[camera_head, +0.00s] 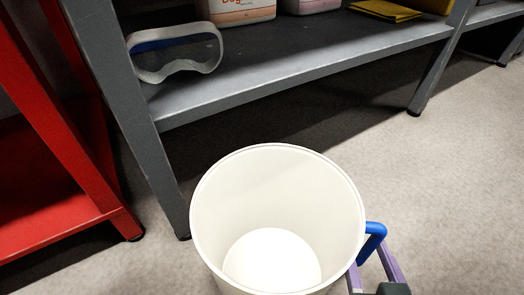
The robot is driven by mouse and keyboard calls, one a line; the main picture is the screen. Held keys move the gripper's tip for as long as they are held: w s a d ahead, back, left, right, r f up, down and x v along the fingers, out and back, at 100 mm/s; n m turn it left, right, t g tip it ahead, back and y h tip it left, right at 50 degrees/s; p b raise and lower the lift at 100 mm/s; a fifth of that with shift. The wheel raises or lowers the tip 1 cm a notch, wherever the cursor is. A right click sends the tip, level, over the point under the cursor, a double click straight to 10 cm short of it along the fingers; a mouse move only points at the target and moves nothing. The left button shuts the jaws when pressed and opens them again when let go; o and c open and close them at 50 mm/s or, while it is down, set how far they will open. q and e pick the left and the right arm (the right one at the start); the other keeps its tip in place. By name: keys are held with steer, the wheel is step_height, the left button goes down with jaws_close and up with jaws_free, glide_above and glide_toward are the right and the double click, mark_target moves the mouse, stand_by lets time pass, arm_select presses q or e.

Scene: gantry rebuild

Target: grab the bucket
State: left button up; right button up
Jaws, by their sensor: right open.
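A white bucket (278,190) stands open and empty at the lower middle of the head view, with its inside facing me. A blue handle (375,238) sticks out from its right side. My right gripper (372,262) is at the lower right, with purple fingers apart near the blue handle. One finger is to the left of the handle's lower part and the other to its right. I cannot tell whether they touch it. The bucket's lower front is cut off by the picture edge. My left gripper is not in view.
A grey metal shelf (300,72) stands behind the bucket, holding white goggles (176,72), boxes (235,10) and a yellow folded cloth (385,10). A red rack (45,190) stands at the left. The grey floor (450,170) at the right is clear.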

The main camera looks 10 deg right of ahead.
steer(key=shift+w+d+f, duration=0.1)
steer(key=shift+w+f, duration=0.05)
steer(key=shift+w, duration=0.15)
steer(key=shift+c, duration=0.3)
jaws_close()
stand_by(0.9)
